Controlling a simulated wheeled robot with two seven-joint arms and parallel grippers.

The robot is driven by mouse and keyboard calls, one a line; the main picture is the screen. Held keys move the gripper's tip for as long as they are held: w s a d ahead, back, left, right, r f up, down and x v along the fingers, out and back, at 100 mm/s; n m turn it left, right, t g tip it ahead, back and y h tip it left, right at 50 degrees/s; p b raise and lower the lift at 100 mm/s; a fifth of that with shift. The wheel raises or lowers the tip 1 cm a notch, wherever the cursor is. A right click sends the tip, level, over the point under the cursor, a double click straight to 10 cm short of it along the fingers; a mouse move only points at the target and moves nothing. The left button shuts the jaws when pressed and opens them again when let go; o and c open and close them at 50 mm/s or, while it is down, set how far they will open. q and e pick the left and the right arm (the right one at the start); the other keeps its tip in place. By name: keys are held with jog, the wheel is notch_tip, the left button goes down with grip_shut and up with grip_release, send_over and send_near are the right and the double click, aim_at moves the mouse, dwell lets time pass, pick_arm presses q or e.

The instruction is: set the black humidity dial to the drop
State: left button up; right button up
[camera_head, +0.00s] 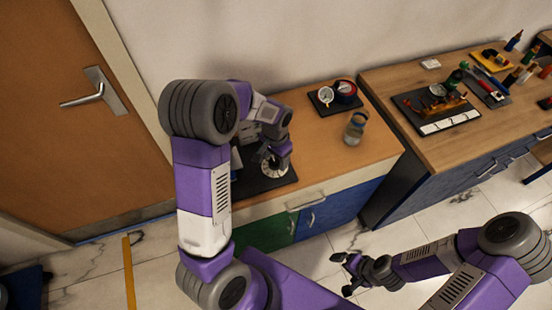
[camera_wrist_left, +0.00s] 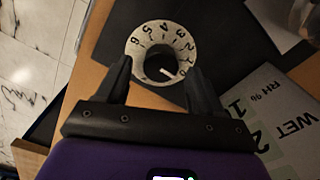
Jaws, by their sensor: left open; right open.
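The black dial (camera_wrist_left: 157,62) sits inside a pale ring numbered 0 to 6 in the left wrist view. Its white pointer aims toward the lower right, near the low numbers. The pale ring also shows in the head view (camera_head: 273,167), partly hidden by my left gripper (camera_head: 277,158). In the left wrist view, that gripper's open fingers (camera_wrist_left: 158,68) stand on either side of the dial; contact cannot be told. A card (camera_wrist_left: 268,118) reading "RH %" and "WET" lies beside it. I cannot make out a drop mark. My right gripper (camera_head: 344,273) is open and empty, away from the bench.
The dial's dark plate (camera_head: 255,184) lies on the wooden bench. A glass jar (camera_head: 355,128) stands to the right, with a dark mat (camera_head: 322,107) bearing round gauges behind it. A second bench (camera_head: 420,75) at right holds tools. Bare wood lies between plate and jar.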

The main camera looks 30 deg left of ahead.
pick_arm(q)
jog(key=shift+f, duration=0.5)
jog(key=shift+c, duration=0.3)
jog(key=c, duration=1)
